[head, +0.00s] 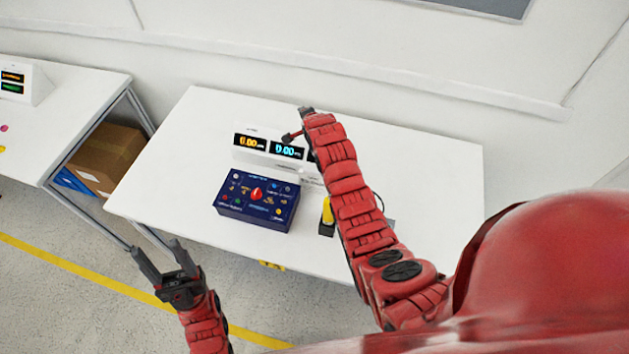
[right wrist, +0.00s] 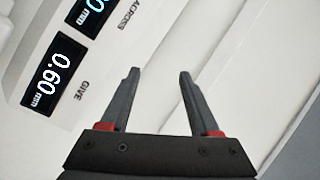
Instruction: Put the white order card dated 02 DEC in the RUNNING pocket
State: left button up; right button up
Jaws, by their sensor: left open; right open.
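I see no white order card dated 02 DEC and no RUNNING pocket in either view. My left gripper (head: 156,248) is open and empty over the floor, in front of the white table's near left edge. My right arm reaches across the table to the display unit (head: 262,149) at its back. The right gripper is mostly hidden behind its own arm in the head view. In the right wrist view the right gripper (right wrist: 158,75) is open with nothing between its fingers, near the white display housing (right wrist: 52,28).
A blue control box (head: 257,203) with a red knob (head: 257,194) sits on the white table (head: 170,180). A yellow item (head: 327,211) stands right of it, partly behind my arm. A cardboard box (head: 108,158) is under the left table (head: 45,125). The white table's left part is clear.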

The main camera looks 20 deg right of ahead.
jog(key=s+m+g, duration=0.3)
jog(key=m+g, duration=0.1)
notch_tip(320, 180, up, 3)
jog(key=m+g, duration=0.4)
jog(key=g, duration=0.2)
send_over(314, 170)
jog(key=d, duration=0.1)
jog(key=shift+y, duration=0.3)
notch_tip(314, 170, down, 11)
jog(key=b, duration=1)
jog(key=shift+w+d+f, duration=0.1)
jog(key=shift+f, duration=0.2)
jog(key=f+p, duration=0.1)
jog(key=f, duration=0.1)
jog(key=a+f+p, duration=0.1)
jog(key=f+p, duration=0.1)
jog(key=shift+f, duration=0.6)
